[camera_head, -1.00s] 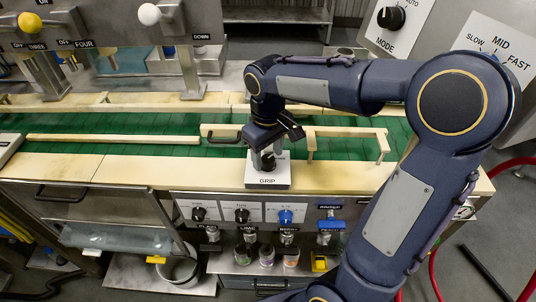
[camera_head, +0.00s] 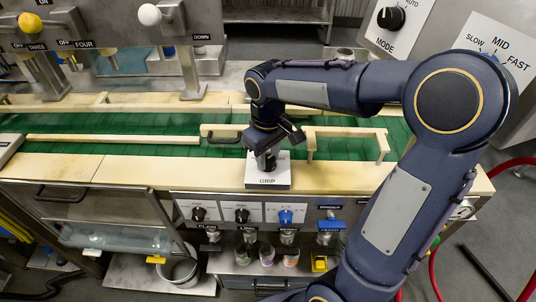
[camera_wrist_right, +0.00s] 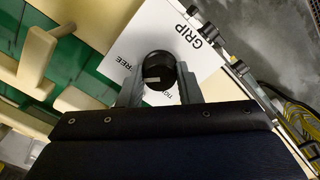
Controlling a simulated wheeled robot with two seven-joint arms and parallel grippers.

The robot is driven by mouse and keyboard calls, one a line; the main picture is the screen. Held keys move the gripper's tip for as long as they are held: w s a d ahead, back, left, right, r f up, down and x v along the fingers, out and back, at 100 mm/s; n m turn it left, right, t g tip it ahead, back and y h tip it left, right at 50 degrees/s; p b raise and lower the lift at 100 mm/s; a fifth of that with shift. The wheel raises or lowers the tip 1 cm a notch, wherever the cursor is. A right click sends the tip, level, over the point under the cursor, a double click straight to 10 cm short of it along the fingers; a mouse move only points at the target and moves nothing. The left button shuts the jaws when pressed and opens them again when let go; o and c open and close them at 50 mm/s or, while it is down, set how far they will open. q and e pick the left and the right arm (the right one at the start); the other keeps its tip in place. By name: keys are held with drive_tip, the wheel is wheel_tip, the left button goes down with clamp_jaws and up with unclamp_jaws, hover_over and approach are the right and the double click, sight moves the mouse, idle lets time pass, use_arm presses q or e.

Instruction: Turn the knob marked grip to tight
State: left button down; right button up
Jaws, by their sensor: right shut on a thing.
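The grip knob is a round black knob (camera_wrist_right: 160,68) on a white plate (camera_head: 267,184) marked GRIP, at the front edge of the conveyor. In the wrist view a short white mark on the knob lies toward the picture's left, on the side of the word FREE. The other word on the plate is partly hidden by my finger. My right gripper (camera_head: 267,161) comes down from above and is shut on the knob; in the wrist view its two fingers (camera_wrist_right: 160,90) stand on either side of it. My left gripper is not in view.
The green conveyor belt (camera_head: 170,146) with cream guide rails runs behind the plate. Below the front edge is a panel with black knobs (camera_head: 242,215) and a blue knob (camera_head: 286,216). A MODE knob (camera_head: 390,17) is at upper right.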

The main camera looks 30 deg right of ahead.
drive_tip(key=n+p, duration=0.1)
drive_tip(key=n, duration=0.3)
drive_tip(key=shift+r, duration=0.1)
drive_tip(key=n+p, duration=0.1)
drive_tip(key=n, duration=0.3)
drive_tip(key=shift+n, duration=0.3)
drive_tip(key=n+p, duration=0.1)
drive_tip(key=n, duration=0.3)
drive_tip(key=shift+n, duration=0.3)
drive_tip(key=n+p, duration=0.1)
drive_tip(key=n, duration=0.3)
drive_tip(key=shift+p, duration=0.3)
drive_tip(key=shift+n, duration=0.3)
drive_tip(key=o, duration=1)
drive_tip(key=shift+c, duration=0.2)
